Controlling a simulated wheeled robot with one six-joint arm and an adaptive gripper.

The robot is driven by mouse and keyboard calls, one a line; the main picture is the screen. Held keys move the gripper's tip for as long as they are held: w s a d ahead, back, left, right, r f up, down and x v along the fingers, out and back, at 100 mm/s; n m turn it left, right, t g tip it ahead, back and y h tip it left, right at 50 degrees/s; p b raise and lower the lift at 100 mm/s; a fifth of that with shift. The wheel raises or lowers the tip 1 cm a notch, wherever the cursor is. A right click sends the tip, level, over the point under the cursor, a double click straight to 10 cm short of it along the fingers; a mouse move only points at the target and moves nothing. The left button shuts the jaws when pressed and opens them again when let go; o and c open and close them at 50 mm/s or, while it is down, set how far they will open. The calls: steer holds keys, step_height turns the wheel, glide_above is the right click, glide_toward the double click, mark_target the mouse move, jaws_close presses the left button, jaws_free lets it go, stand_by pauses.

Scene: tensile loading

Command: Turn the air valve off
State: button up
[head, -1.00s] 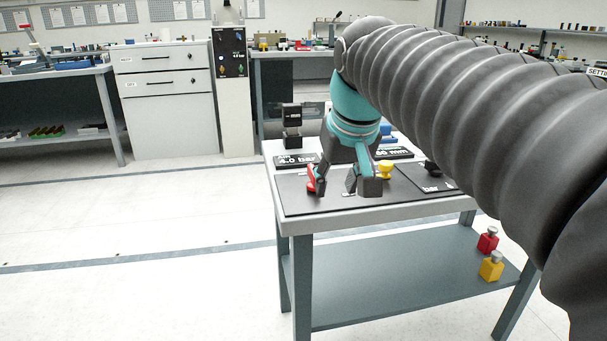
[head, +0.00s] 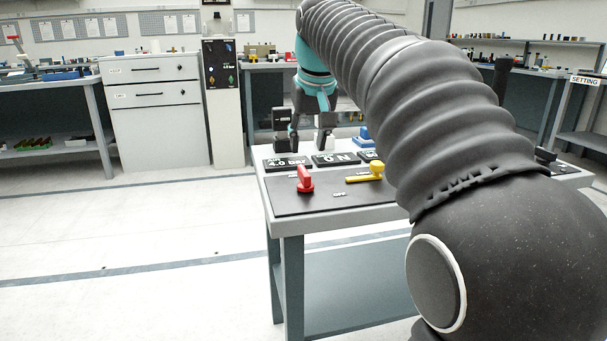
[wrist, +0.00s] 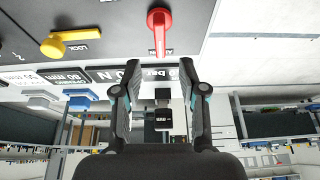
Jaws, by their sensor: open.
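The red air valve handle (head: 304,180) stands on the dark panel at the left front of the bench. It also shows at the top of the wrist view (wrist: 159,30), its lever pointing down the picture to a small AIR label. My gripper (head: 308,143) is open and empty, above the back of the bench behind the valve and apart from it. In the wrist view my gripper's two fingers (wrist: 160,92) are spread, with the red handle beyond their tips. A display plate (head: 287,162) behind the valve reads 4.0 bar.
A yellow lever (head: 364,174) lies right of the red handle, marked LOCK in the wrist view. Another plate (head: 336,159) reads 0 N. A blue block (head: 366,134) is at the back. My arm hides the bench's right part. The floor at left is clear.

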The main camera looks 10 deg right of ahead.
mark_target(304, 171)
steer(key=b+x, duration=0.1)
steer(key=x, duration=0.7)
steer(key=shift+w+f+b, duration=0.1)
steer(key=shift+f+b, duration=0.1)
steer(key=shift+b, duration=0.1)
steer(key=shift+c, duration=0.3)
jaws_close()
